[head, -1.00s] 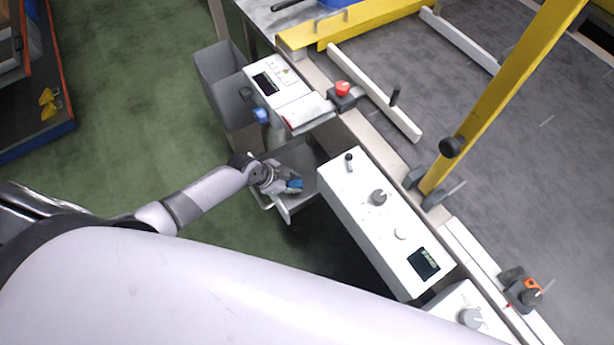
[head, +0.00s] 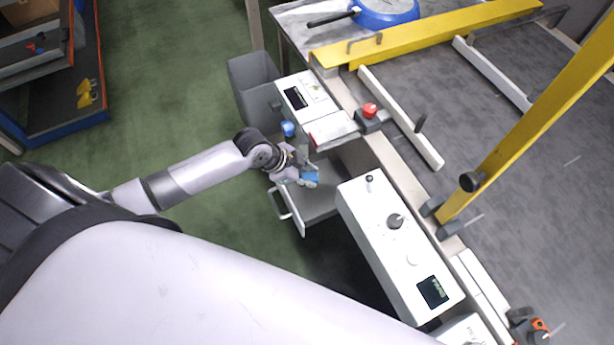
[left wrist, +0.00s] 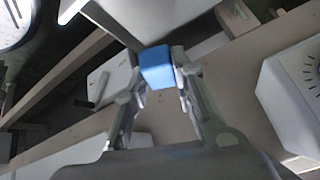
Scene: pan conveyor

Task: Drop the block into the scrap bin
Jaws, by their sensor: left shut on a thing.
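My left gripper (head: 305,172) is shut on a small blue block (head: 311,180), above an open grey drawer-like tray (head: 318,206). In the left wrist view the blue block (left wrist: 156,67) sits between the two fingertips of the left gripper (left wrist: 160,68). A tall grey bin (head: 251,72), which looks like the scrap bin, stands on the floor beyond the gripper, left of the white panel. Its inside shows only partly. My right gripper is not in view.
A larger control box (head: 385,240) stands to the right. The conveyor (head: 545,190) has yellow frames (head: 430,35). Green floor (head: 175,90) is clear on the left.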

